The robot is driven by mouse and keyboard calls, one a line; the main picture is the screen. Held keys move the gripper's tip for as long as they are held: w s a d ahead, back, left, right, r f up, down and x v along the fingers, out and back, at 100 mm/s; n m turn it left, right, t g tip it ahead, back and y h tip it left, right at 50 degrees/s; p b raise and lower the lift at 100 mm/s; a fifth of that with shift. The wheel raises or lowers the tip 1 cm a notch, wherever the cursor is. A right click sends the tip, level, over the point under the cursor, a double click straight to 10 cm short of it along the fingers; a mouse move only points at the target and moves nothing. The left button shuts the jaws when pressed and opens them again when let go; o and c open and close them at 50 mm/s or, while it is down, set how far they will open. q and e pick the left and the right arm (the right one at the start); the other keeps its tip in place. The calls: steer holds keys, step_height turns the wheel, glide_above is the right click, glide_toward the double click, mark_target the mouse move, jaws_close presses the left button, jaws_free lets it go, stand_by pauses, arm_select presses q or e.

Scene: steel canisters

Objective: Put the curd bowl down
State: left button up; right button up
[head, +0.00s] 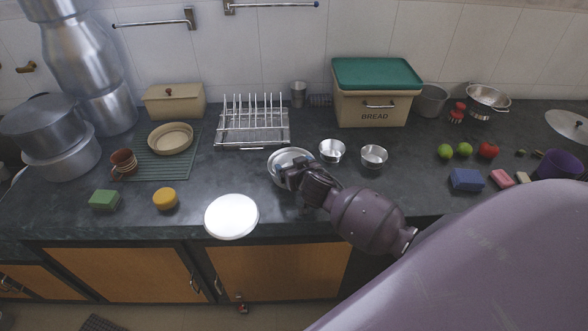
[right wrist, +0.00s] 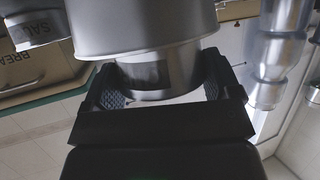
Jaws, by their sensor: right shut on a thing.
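The curd bowl (head: 288,155) is a round steel dish with a pale, shiny inside, near the middle of the counter in the head view. My right gripper (head: 293,174) is at its near side and covers part of its rim. In the right wrist view, the fingers of my right gripper (right wrist: 162,90) stand on both sides of a steel vessel (right wrist: 150,70), shut on it. Whether its base touches the counter is hidden. My left gripper is not in view.
Two small steel bowls, one (head: 332,151) close by and another (head: 374,157), stand to the right. A white round plate (head: 232,216) lies at the front edge. A dish rack (head: 252,128) and the bread box (head: 372,105) stand behind.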

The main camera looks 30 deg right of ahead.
steer(key=o, duration=0.9)
steer(key=shift+s+f, duration=0.1)
steer(key=shift+f, duration=0.2)
steer(key=shift+r, duration=0.1)
steer(key=v, duration=1.2)
steer(key=shift+p, duration=0.4)
steer(key=shift+r, duration=0.15)
steer(key=s+a+f+n+y, duration=0.1)
steer(key=s+a+f, duration=0.2)
steer(key=s+f, duration=0.2)
steer(key=s+a+f+n+g+y, duration=0.1)
steer(key=s+a+f+n, duration=0.1)
steer(key=s, duration=0.8)
step_height(320, 180, down, 3)
steer(key=shift+s+a+r+g+y, duration=0.1)
steer(key=shift+s+a+g+y, duration=0.15)
steer(key=shift+a, duration=0.5)
